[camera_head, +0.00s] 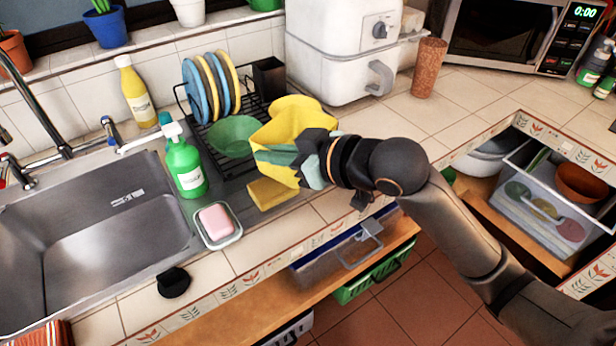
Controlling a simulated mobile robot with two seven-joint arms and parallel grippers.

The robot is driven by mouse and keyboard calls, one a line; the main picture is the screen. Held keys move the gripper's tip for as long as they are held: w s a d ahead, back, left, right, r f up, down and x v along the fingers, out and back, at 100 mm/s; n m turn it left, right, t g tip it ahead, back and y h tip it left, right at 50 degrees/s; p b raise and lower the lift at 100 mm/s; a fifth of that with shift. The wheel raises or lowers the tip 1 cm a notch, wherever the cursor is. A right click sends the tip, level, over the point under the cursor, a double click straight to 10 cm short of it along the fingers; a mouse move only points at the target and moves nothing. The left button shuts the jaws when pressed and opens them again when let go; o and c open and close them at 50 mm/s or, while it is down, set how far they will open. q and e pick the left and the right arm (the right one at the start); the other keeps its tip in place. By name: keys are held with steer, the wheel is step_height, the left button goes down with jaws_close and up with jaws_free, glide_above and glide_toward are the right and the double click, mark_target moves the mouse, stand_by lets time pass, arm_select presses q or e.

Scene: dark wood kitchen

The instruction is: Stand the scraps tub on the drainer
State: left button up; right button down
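The yellow scraps tub (284,126) is tilted above the right part of the black drainer (226,163). My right gripper (300,155) reaches in from the right and is closed on the tub's near right side. The gripper and wrist hide part of the tub, and I cannot tell whether its base touches the drainer. The drainer holds several blue and yellow plates (208,88), a green bowl (233,136) and a dark cutlery holder (269,78). My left gripper is not in view.
A green spray bottle (186,167) stands left of the drainer, by the sink (90,235). A yellow sponge (267,193) and a pink soap in a dish (216,222) lie in front. A white appliance (340,50) stands behind.

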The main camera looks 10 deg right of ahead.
steer(key=w+d+f, duration=0.1)
steer(key=d, duration=0.1)
steer(key=w+d+f, duration=0.1)
steer(key=w+d, duration=0.1)
steer(key=shift+f, duration=0.15)
steer(key=w+d+f, duration=0.1)
steer(key=d+f, duration=0.1)
steer(key=f, duration=0.1)
steer(key=w+d+f+b, duration=0.1)
steer(key=f, duration=0.1)
steer(key=shift+w+d, duration=0.35)
steer(key=f, duration=0.4)
steer(key=shift+w+d, duration=0.25)
steer(key=shift+d, duration=0.1)
steer(key=shift+f, duration=0.1)
steer(key=c, duration=1.5)
jaws_free()
steer(key=shift+f, duration=0.15)
steer(key=o, duration=0.4)
